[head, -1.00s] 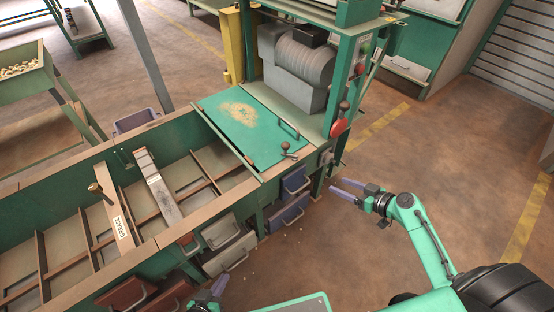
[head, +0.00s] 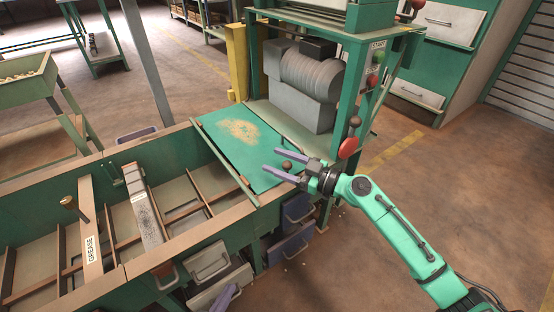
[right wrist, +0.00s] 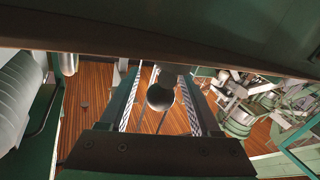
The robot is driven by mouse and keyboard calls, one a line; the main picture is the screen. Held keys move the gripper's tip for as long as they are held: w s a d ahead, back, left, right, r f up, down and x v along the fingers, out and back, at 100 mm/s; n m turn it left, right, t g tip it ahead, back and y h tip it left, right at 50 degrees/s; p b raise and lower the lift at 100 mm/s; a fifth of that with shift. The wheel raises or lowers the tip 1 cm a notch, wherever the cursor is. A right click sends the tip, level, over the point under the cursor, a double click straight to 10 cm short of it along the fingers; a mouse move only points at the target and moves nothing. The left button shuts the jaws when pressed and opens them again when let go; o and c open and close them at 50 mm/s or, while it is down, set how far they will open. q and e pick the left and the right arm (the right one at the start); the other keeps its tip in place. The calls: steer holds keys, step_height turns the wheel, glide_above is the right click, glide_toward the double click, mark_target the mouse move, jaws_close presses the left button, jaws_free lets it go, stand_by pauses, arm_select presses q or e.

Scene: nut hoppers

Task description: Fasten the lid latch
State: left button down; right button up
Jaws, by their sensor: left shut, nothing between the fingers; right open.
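The green lid (head: 235,140), with a worn pale patch, lies closed over the right end of the long hopper bin. The latch's dark ball knob (head: 287,165) stands at the lid's front right corner. My right gripper (head: 272,165) is open, with its two fingers on either side of the knob. In the right wrist view the knob (right wrist: 160,96) shows between the open fingers, apparently not gripped. The latch's lower part is hidden by my gripper. My left gripper (head: 225,298) is shut and empty at the bottom edge, in front of the bin's drawers.
A machine frame with a grey motor (head: 310,75) stands behind the lid. A red paddle-shaped knob (head: 348,148) on its post is close to my right wrist. Drawers (head: 208,260) line the bin's front. Open floor lies to the right.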

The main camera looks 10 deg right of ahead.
steer(key=shift+w+a, duration=0.15)
steer(key=shift+a, duration=0.05)
jaws_close()
